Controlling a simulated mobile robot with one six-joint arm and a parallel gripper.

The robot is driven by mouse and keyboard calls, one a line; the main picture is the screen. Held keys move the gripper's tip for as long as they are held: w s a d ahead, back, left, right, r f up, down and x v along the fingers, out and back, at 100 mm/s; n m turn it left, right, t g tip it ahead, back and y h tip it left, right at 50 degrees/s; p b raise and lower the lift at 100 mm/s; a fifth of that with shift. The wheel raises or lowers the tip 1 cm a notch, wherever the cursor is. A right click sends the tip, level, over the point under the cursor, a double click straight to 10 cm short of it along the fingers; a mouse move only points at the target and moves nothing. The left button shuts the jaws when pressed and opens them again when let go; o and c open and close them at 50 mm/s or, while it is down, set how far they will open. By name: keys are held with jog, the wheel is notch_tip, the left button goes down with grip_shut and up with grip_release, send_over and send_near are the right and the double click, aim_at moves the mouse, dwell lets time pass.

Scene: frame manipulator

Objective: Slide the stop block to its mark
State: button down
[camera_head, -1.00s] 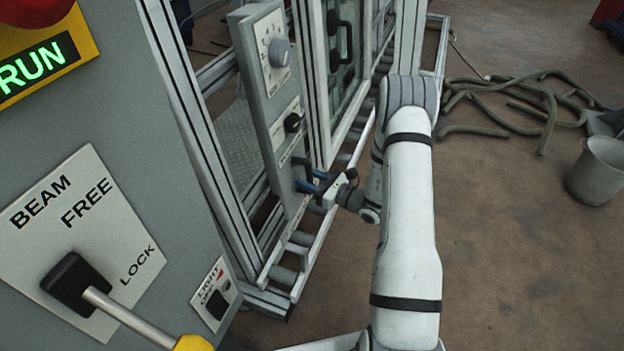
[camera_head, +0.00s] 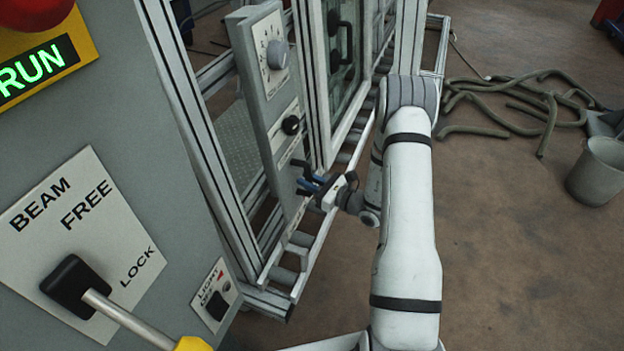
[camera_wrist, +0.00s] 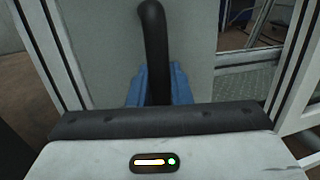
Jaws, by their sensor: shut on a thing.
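A grey upright panel (camera_head: 265,88) with a large dial and a small black knob stands in the metal frame, left of my arm. A black bar handle (camera_head: 301,166) is on its lower part. My gripper (camera_head: 312,186) is at this handle. In the wrist view the dark handle (camera_wrist: 154,40) runs down between the blue fingers (camera_wrist: 158,86), which are shut on it. The handle's lower end is hidden by my gripper body. I cannot tell which part is the stop block, and no mark for it is clearly readable.
A glazed door (camera_head: 342,75) with black handles stands behind the panel. A roller track (camera_head: 290,262) runs along the frame's base. At the near left is a control box with a BEAM lever (camera_head: 72,286). Hoses (camera_head: 520,100) and a bucket (camera_head: 598,170) lie right on open floor.

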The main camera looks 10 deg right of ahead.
jog(key=s+a, duration=0.1)
jog(key=s, duration=0.1)
jog(key=s+a, duration=0.1)
jog(key=s, duration=0.1)
jog(key=shift+a, duration=0.35)
jog(key=c, duration=1.4)
grip_release()
jog(key=shift+w, duration=0.1)
jog(key=shift+o, duration=0.2)
jog(key=shift+d, duration=0.2)
jog(key=p+v, duration=0.1)
jog(key=v, duration=0.6)
jog(key=shift+s+p, duration=0.3)
jog(key=shift+s, duration=0.05)
jog(key=shift+d, duration=0.15)
